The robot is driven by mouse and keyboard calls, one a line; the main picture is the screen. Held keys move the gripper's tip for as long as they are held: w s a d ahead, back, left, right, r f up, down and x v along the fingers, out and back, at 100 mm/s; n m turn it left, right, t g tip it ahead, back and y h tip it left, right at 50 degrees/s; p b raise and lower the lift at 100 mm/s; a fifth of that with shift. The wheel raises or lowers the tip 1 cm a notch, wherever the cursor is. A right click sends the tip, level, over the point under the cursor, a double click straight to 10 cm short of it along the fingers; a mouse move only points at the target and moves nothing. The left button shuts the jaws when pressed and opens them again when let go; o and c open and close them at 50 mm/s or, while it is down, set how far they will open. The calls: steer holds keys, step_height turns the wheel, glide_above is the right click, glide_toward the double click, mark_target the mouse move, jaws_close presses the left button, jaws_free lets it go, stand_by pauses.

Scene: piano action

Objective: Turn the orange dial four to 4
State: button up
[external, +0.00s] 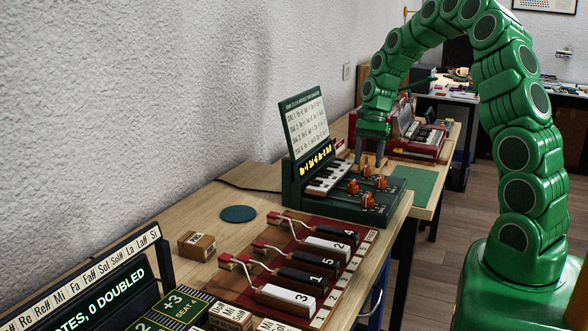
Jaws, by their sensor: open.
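A dark green device (338,210) with several orange dials stands on the wooden table. Two of the dials are a left one (352,187) and a front one (367,201). The dials are too small for me to read their settings, and I cannot tell which one is dial four. A sign board (305,128) with lines of text stands at the device's back, above a strip of yellow lettering. My gripper (370,158) points down with two grey fingers, open, just above the rear dials. I cannot tell whether it touches one.
A small keyboard (328,178) sits left of the dials. A red machine (410,142) stands behind my gripper. A maroon board with numbered black and white blocks (318,247), a small wooden box (196,245) and a dark round pad (238,214) are nearer. A green mat (417,182) lies to the right.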

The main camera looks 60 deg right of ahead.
steer(key=shift+x, duration=0.9)
steer(key=c, duration=1)
